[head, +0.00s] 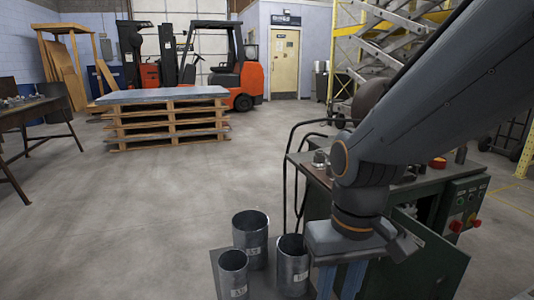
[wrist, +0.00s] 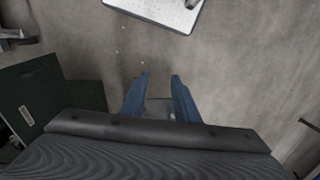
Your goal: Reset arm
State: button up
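My gripper (head: 339,284) hangs pointing down in the head view, just right of a group of metal duct cylinders and in front of the green machine. Its two blue fingers stand apart, and the lower ends run out of the picture. In the wrist view the fingers of my gripper (wrist: 160,80) are spread, with grey floor beyond them. A small greyish patch shows low between them, and I cannot tell what it is. My arm reaches in from the upper right and bends down at the wrist.
Three duct cylinders (head: 250,238) stand upright on a dark plate (head: 217,262). The green machine (head: 440,262) with red buttons is close on the right. A white panel (wrist: 160,12) shows in the wrist view.

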jog(key=d+r+m+p, duration=0.2)
jog(key=d+r+p, duration=0.5)
jog(key=p, duration=0.6)
jog(key=shift+s+d+r+h, duration=0.2)
jog(key=shift+d+h, duration=0.05)
jog(key=shift+h, duration=0.05)
dwell(0.8)
